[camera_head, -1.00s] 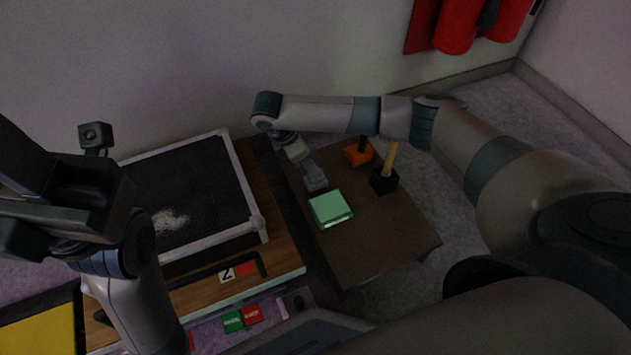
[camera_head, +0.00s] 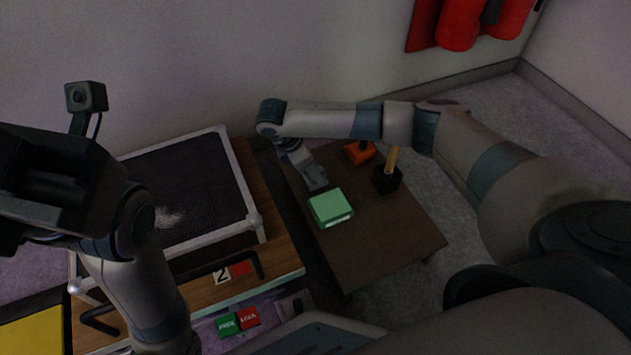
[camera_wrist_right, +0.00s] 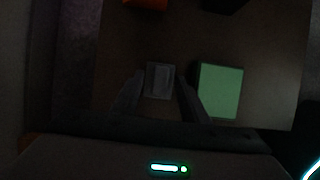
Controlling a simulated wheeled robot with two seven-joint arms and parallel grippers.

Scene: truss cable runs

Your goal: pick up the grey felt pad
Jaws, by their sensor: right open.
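The grey felt pad (camera_wrist_right: 160,78) is a small grey rectangle on the brown table, left of the green box (camera_wrist_right: 220,90) in the right wrist view. My right gripper (camera_wrist_right: 159,88) is open over the table, with one finger on each side of the pad in that view. I cannot tell whether the fingers touch it. In the head view the right wrist hangs at the table's far left, beside the green box (camera_head: 331,208), and the pad is hard to tell from the gripper there. My left gripper (camera_head: 45,190) is a dark shape at far left; its fingertips are not clear.
The brown table (camera_head: 385,250) also bears an orange block (camera_head: 357,154) and a black block with a wooden handle (camera_head: 387,179). A wooden bench with a framed dark mesh screen (camera_head: 195,185) stands to the left. The table's front part is clear.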

